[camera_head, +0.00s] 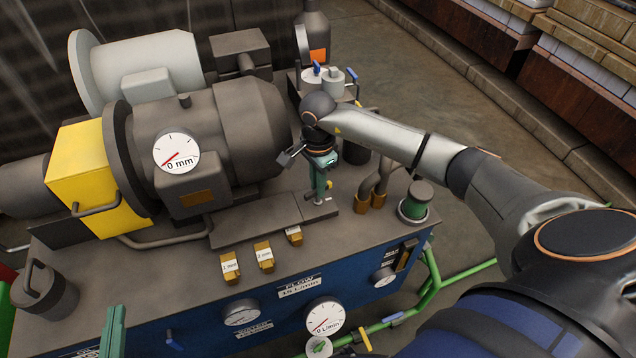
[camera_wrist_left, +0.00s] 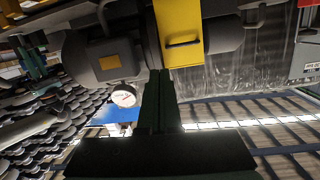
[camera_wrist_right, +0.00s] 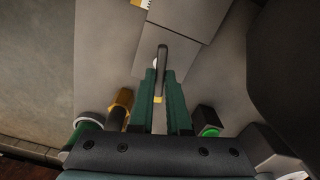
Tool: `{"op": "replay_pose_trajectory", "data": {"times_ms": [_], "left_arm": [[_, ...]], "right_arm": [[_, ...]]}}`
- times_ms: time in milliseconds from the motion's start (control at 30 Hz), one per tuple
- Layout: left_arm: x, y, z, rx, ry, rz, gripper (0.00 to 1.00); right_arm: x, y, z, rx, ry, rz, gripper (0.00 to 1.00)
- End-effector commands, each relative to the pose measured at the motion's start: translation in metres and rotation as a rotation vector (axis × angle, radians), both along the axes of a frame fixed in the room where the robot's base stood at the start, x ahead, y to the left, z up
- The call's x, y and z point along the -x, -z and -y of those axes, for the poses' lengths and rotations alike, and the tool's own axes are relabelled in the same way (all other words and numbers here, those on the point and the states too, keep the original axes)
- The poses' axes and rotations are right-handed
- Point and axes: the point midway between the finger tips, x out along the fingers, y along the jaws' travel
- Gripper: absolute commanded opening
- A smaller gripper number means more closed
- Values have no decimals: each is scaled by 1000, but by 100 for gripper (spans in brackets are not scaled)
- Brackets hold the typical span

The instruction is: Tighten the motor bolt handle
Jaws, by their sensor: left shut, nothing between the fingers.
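The motor bolt handle (camera_wrist_right: 162,58) is a dark bar standing between my right fingers in the right wrist view, with a yellow bit at its base. My right gripper (camera_wrist_right: 160,75) has green fingers, one on each side of the bar, with little or no gap. In the head view my right gripper (camera_head: 319,195) points down at the right end of the grey motor's base plate (camera_head: 262,222), and its fingers mostly hide the handle. My left gripper (camera_head: 113,328) is at the lower left, in front of the blue unit; in the left wrist view its fingers (camera_wrist_left: 159,78) are shut and empty.
The grey motor (camera_head: 205,125) with a 0 mm gauge stands left of my right gripper. Several small yellow blocks (camera_head: 264,256) lie in front of the base plate. Pipes (camera_head: 376,185) and a green-bodied cap (camera_head: 414,205) stand close on the right.

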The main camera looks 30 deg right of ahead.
Motion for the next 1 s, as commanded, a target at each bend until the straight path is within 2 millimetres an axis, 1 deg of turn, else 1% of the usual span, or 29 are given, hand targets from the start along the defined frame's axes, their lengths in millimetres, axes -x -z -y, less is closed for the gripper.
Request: {"op": "replay_pose_trajectory", "data": {"times_ms": [33,100,500,633,667,700,800,1000], "left_arm": [[0,0,0,0,0,-1,0],[0,0,0,0,0,-1,0],[0,0,0,-1,0,-2,0],[1,1,0,1,0,-17,0],[2,7,0,1,-2,-39,0],[5,19,1,2,-6,-84,0],[11,35,1,3,-11,-152,0],[16,48,0,1,-15,-205,0]], "right_arm": [[0,0,0,0,0,0,6],[0,0,0,0,0,0,0],[0,0,0,0,2,0,0],[0,-2,1,1,55,0,0],[0,-2,1,2,79,0,0],[0,-2,1,1,113,-1,0],[0,-2,1,1,196,-1,0],[0,-1,1,1,272,0,0]]}}
